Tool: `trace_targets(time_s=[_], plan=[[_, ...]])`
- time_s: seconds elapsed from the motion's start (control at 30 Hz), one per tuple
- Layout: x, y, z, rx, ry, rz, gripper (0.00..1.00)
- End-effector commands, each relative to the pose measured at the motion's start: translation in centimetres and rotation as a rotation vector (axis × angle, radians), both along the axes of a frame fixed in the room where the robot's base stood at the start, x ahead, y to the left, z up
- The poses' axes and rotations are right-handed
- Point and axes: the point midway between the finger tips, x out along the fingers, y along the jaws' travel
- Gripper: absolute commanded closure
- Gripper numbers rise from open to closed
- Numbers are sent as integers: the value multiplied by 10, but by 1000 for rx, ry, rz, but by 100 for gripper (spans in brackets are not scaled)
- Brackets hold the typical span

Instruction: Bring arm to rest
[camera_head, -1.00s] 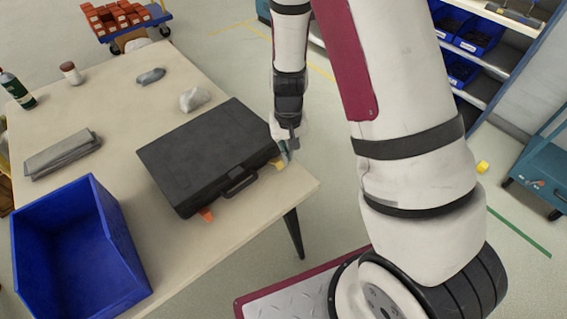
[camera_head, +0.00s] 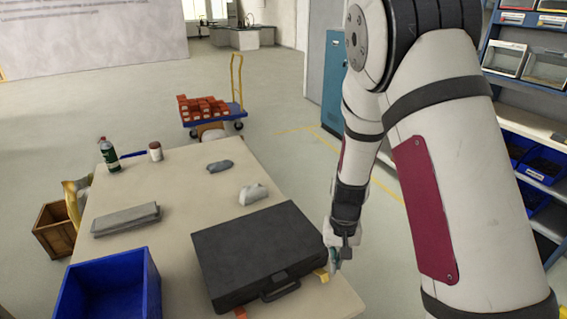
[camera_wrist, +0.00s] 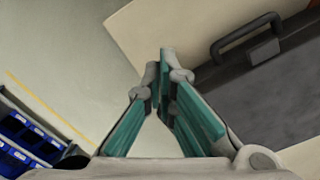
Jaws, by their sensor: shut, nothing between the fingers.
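My arm (camera_head: 430,150) reaches up and folds down on the right of the head view. My gripper (camera_head: 336,262) hangs beside the right edge of the table, close to the corner of the black case. In the wrist view my gripper (camera_wrist: 165,75) has its teal-padded fingers drawn together at the tips, with nothing between them. The black case (camera_head: 255,250) lies closed on the table, its handle toward the near edge. The case (camera_wrist: 275,95) also shows at the right of the wrist view. Whether the gripper touches the case cannot be told.
The table (camera_head: 180,215) also holds a blue bin (camera_head: 110,290), a grey flat item (camera_head: 125,219), a green bottle (camera_head: 109,155), a jar (camera_head: 155,151) and small lumps. Shelving (camera_head: 545,130) stands at right. A cart with red parts (camera_head: 210,115) is behind. Floor right of the table is clear.

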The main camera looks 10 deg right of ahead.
Motion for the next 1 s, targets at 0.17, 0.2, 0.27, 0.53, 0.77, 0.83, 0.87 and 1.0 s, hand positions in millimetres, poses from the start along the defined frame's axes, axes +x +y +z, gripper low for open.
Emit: trace_targets(time_s=[0.17, 0.2, 0.27, 0.53, 0.77, 0.83, 0.87, 1.0], plan=[[1, 6, 35, 27, -38, 10, 100], [0, 8, 50, 37, -53, 15, 100], [-3, 11, 73, 52, -77, 25, 100], [-34, 21, 175, 95, -190, 82, 100], [-79, 22, 244, 87, -286, 134, 100], [-94, 21, 261, 79, -316, 148, 100], [-102, 20, 268, 72, -329, 154, 100], [-136, 17, 295, 41, -388, 178, 100]])
